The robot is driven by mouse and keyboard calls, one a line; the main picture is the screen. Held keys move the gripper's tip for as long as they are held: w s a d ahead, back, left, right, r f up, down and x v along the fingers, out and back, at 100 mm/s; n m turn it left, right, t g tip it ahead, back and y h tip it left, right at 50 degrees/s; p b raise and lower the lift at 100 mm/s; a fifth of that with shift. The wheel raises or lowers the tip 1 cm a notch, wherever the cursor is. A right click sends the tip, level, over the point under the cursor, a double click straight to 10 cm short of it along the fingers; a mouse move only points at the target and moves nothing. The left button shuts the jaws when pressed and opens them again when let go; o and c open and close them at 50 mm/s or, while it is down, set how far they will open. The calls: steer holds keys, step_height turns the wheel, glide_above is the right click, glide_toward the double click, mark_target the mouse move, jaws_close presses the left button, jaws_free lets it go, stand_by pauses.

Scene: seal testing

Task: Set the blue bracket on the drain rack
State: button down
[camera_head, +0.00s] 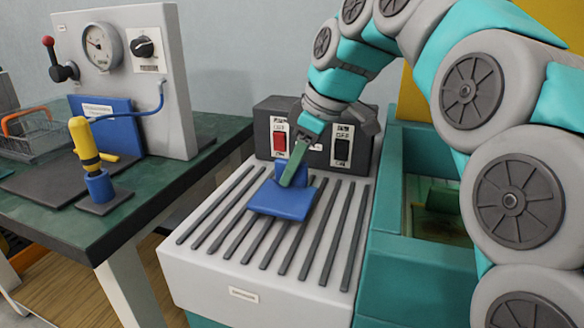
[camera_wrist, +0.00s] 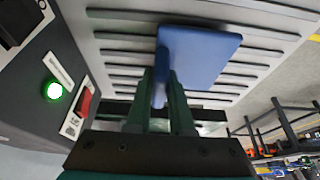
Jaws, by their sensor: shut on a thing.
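The blue bracket (camera_head: 281,201) has a flat plate and an upright part. My gripper (camera_head: 293,172) is shut on the upright part, coming from above and behind. In the wrist view the bracket (camera_wrist: 197,55) shows beyond the two dark green fingers (camera_wrist: 168,95), which pinch its upright part. The drain rack (camera_head: 210,272) is a pale box top with several dark parallel ribs. The plate lies flat over the middle of the ribs, on or very close to them; I cannot tell whether it touches.
A dark switch box (camera_head: 315,120) with a red switch stands at the rack's back edge. A teal open-topped bin (camera_head: 395,250) adjoins the rack on the right. Left, a green bench (camera_head: 45,205) holds a gauge panel (camera_head: 170,100), a yellow-handled tool (camera_head: 84,145) and a wire basket (camera_head: 35,143).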

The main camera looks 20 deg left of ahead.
steer(key=shift+f+b, duration=0.35)
steer(key=shift+f, duration=0.15)
stand_by(0.4)
steer(key=c, duration=0.7)
jaws_free()
steer(key=shift+r+p, duration=1.35)
steer(key=shift+r, duration=1.6)
